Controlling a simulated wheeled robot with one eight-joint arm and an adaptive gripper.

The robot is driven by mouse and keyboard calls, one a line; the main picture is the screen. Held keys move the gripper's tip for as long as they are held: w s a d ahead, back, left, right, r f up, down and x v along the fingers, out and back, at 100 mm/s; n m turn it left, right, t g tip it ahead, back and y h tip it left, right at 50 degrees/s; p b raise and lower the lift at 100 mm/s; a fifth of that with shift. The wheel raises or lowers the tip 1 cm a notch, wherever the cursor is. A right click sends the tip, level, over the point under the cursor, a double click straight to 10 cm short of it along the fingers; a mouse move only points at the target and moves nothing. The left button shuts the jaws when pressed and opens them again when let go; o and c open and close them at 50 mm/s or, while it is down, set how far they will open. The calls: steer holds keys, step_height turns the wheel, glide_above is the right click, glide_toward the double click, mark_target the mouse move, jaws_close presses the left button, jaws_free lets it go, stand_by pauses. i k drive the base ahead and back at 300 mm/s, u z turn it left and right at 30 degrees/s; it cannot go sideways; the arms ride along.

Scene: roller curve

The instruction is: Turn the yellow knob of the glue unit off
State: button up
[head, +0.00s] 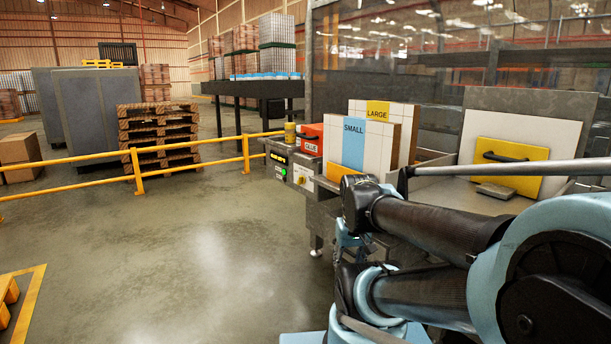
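The glue unit is a red box (309,139) with a label that seems to read GLUE, at the left end of the machine. Below it is a pale panel (303,174) with a small yellow knob (301,181) on its face. The knob is too small to tell which way it points. My arm comes in from the right, and its dark wrist end stands right of and below the knob, apart from it in the picture. What seems to be my gripper (347,240) hangs below the wrist, partly hidden by my arm; its fingers cannot be made out.
Left of the pale panel is a dark control box (279,165) with lit green marks. Upright boards marked SMALL (353,150) and LARGE (378,108) stand right of the glue unit. A yellow rail (190,143) runs to the machine's left. The floor in front is clear.

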mark_target(300, 179)
steer(key=u, duration=1.8)
steer(key=k, duration=1)
steer(key=z, duration=0.85)
steer(key=i, duration=1)
